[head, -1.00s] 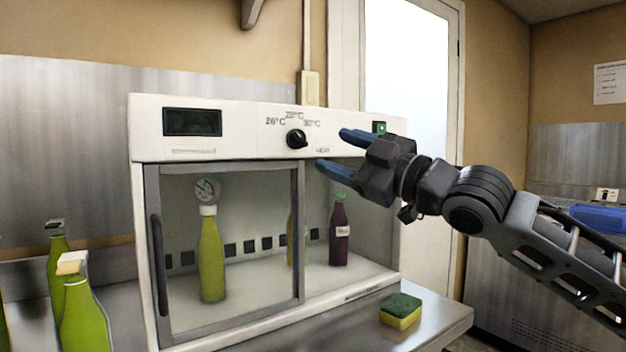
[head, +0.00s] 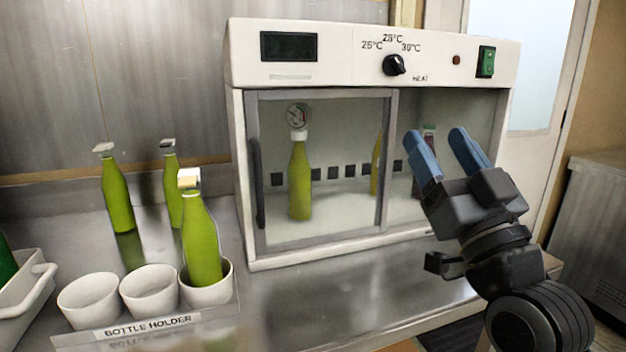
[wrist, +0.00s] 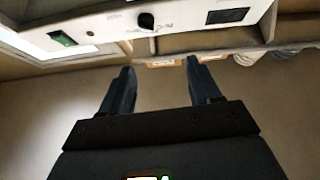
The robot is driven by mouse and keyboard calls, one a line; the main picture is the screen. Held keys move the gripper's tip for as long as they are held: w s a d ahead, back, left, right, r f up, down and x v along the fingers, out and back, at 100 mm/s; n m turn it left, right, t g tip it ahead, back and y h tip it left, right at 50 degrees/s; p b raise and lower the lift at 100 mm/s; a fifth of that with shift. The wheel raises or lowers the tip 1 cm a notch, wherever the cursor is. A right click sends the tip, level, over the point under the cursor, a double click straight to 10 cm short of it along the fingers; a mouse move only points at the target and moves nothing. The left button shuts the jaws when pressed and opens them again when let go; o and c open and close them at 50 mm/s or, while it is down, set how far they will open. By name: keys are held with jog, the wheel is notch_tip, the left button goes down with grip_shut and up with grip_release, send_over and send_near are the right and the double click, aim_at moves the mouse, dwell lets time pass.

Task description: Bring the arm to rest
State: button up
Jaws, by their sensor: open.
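My gripper (head: 443,150) is at the right of the head view, in front of the right part of the incubator. Its blue fingers point up, are spread apart and hold nothing. In the wrist view the two fingers (wrist: 158,80) are also apart with nothing between them. The white incubator (head: 330,60) has a dark display, a black dial (head: 394,65) and a green switch (head: 486,61). I cannot tell whether the fingers touch it. Its glass door covers the left part of the opening. A dark bottle (head: 428,135) inside is mostly hidden behind my gripper.
A green bottle with a gauge (head: 300,180) stands behind the glass. On the metal counter at left is a bottle holder (head: 150,325) with white cups, one holding a green bottle (head: 200,240). Two more green bottles stand behind. The counter before the incubator is clear.

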jog(key=s+f+m+g+h+p, duration=0.35)
jog(key=s+f+m+h, duration=0.45)
jog(key=s+f, duration=1.3)
jog(key=s+d+f+n+g, duration=0.2)
jog(key=s+g, duration=0.1)
jog(key=s, duration=0.8)
jog(key=s+d+f+n+g+y, duration=0.1)
jog(key=s+d+f+n+g, duration=0.1)
jog(key=s, duration=0.9)
jog(key=shift+d+n+g+p, duration=0.3)
jog(key=shift+d+g+p, duration=0.15)
jog(key=shift+d, duration=0.3)
jog(key=shift+f, duration=0.1)
jog(key=shift+c, duration=0.3)
